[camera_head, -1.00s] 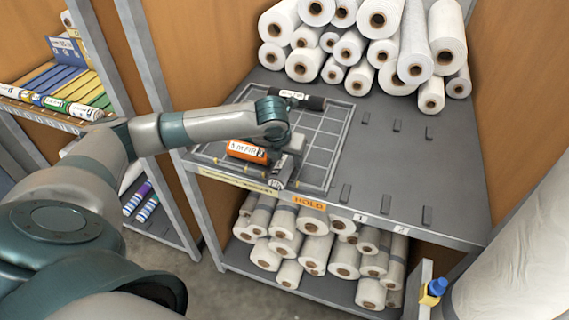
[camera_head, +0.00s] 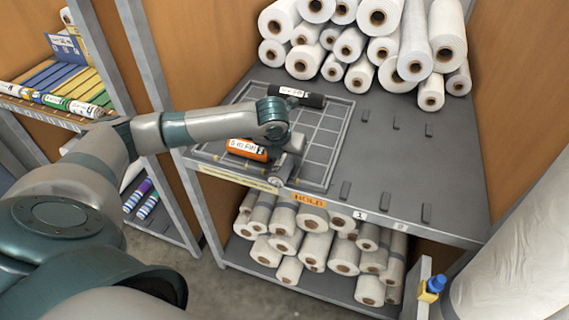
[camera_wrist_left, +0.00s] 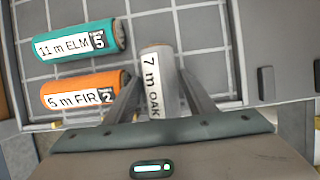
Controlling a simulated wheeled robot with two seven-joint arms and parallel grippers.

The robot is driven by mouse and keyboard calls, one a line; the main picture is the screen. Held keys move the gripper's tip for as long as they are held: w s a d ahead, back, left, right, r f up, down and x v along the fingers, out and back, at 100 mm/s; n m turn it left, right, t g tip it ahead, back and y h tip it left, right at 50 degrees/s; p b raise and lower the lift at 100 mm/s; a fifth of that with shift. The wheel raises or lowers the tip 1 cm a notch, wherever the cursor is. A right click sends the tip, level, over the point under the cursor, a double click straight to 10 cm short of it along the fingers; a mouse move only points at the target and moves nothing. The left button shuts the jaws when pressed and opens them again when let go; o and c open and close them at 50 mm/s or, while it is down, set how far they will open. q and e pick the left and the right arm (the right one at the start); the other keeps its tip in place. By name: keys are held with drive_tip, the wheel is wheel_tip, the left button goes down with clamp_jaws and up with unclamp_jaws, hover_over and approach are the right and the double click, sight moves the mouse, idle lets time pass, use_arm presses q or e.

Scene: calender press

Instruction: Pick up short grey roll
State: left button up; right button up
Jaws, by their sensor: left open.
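The short grey roll (camera_wrist_left: 158,85), labelled "7 m OAK", lies between the two spread fingers of my left gripper (camera_wrist_left: 160,92) in the left wrist view. The fingers stand on either side of it, and I cannot tell whether they touch it. In the head view my left gripper (camera_head: 283,172) is low at the front edge of the shelf and hides most of the grey roll. My right gripper is not in view.
An orange roll (camera_wrist_left: 85,93) "5 m FIR" and a teal roll (camera_wrist_left: 80,42) "11 m ELM" lie left of the grey roll on a gridded tray (camera_head: 338,140). A black roll (camera_head: 297,96) lies farther back. White rolls (camera_head: 350,45) are stacked behind.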

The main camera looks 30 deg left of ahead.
sight(286, 155)
use_arm(q)
drive_tip(key=shift+f, duration=0.15)
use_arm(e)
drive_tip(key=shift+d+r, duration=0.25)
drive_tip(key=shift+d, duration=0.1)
use_arm(q)
drive_tip(key=c, duration=0.9)
drive_tip(key=shift+c, duration=0.2)
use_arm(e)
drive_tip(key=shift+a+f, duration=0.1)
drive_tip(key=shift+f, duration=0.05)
use_arm(q)
drive_tip(key=shift+b, duration=0.4)
wheel_tip(286, 155, up, 5)
drive_tip(key=shift+w+f+b, duration=0.15)
drive_tip(key=shift+f+b, duration=0.05)
drive_tip(key=shift+b, duration=0.7)
drive_tip(key=s+d+r+b, duration=0.2)
drive_tip(key=d+r, duration=0.5)
drive_tip(key=d, duration=0.4)
drive_tip(key=shift+s+b, duration=0.4)
drive_tip(key=shift+s, duration=0.45)
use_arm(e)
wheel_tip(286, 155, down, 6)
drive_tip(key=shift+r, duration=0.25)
